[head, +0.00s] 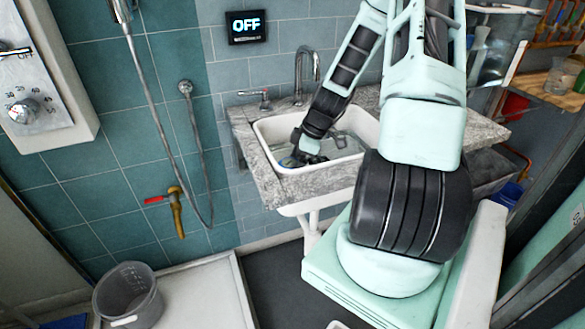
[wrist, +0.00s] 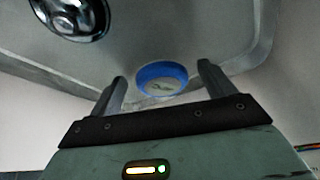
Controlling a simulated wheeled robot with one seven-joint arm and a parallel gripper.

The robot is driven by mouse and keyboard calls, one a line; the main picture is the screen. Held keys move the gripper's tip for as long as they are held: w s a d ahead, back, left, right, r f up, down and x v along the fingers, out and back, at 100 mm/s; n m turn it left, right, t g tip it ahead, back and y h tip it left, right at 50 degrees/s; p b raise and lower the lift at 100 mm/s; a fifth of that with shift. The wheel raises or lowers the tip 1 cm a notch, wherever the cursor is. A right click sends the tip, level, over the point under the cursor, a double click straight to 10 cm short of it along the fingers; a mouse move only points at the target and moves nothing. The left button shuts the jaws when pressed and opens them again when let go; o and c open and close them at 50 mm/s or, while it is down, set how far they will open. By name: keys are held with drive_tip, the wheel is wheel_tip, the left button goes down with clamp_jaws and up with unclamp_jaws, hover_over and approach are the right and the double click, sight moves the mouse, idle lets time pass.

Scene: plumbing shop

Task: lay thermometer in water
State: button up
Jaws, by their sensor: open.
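A round, blue-rimmed disc with a pale face, which looks like the thermometer (wrist: 162,87), lies in the sink. It shows in the wrist view just past and between my fingertips. In the head view, a bit of blue (head: 289,162) shows beside my gripper, at the sink's front left. My gripper (head: 304,157) reaches down into the white sink basin (head: 262,131). In the wrist view, my gripper (wrist: 162,72) has its two fingers spread wide with nothing clamped between them. The basin's floor looks grey-green; I cannot clearly make out a water level.
A chrome tap (head: 302,75) rises behind the basin. A stone counter (head: 255,160) surrounds it. A wall display (head: 247,27) reads OFF. A grey bucket (head: 128,296) stands on the floor at lower left. A shiny metal fitting (wrist: 75,15) shows in the wrist view.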

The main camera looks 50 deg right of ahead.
drive_tip(key=v, duration=0.9)
drive_tip(key=shift+p, duration=0.45)
